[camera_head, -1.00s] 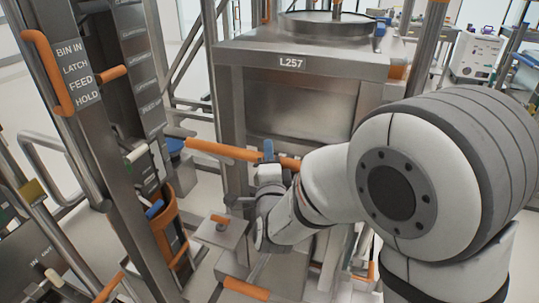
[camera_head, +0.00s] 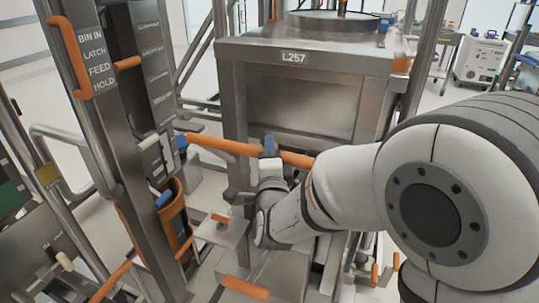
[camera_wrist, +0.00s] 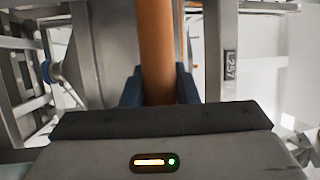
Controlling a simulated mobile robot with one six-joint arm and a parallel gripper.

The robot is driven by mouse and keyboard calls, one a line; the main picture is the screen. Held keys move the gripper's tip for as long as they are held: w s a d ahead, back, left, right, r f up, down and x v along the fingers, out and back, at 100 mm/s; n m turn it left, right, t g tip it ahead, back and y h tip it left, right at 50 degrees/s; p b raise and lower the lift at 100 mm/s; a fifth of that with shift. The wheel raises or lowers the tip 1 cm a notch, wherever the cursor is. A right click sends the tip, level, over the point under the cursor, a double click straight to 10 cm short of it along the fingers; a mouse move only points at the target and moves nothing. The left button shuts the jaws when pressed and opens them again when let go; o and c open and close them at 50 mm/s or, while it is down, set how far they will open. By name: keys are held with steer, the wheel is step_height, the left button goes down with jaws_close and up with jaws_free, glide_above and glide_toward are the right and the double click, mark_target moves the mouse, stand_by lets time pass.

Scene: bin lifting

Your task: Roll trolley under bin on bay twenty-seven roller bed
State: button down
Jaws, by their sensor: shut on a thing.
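A steel bin (camera_head: 300,95) with the label L257 on its upper frame stands ahead of me in the head view. The label also shows in the wrist view (camera_wrist: 230,64). An orange bar (camera_head: 215,146) runs across the front of the bin's frame. My gripper (camera_head: 269,148) is shut around this bar near its middle. In the wrist view the bar (camera_wrist: 157,50) runs between the two dark blue fingers. The trolley cannot be told clearly from the bin's frame. The lower part is largely hidden behind my arm.
A steel post (camera_head: 92,110) with labels "BIN IN, LATCH, FEED, HOLD" and an orange handle (camera_head: 70,58) stands close on the left. A small steel plate (camera_head: 222,232) with an orange grip sits below the bar. A white cart (camera_head: 478,60) stands far back right.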

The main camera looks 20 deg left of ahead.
steer(key=shift+s+d+r, duration=0.1)
steer(key=shift+r, duration=0.05)
steer(key=shift+w, duration=0.3)
steer(key=c, duration=1.5)
jaws_free()
steer(key=shift+w, duration=0.15)
steer(key=shift+c, duration=0.2)
steer(key=o, duration=0.4)
steer(key=shift+s, duration=0.2)
steer(key=v, duration=0.7)
steer(key=shift+s+d+b, duration=0.1)
steer(key=shift+s+b, duration=0.15)
steer(key=shift+b, duration=0.05)
steer(key=shift+f, duration=0.25)
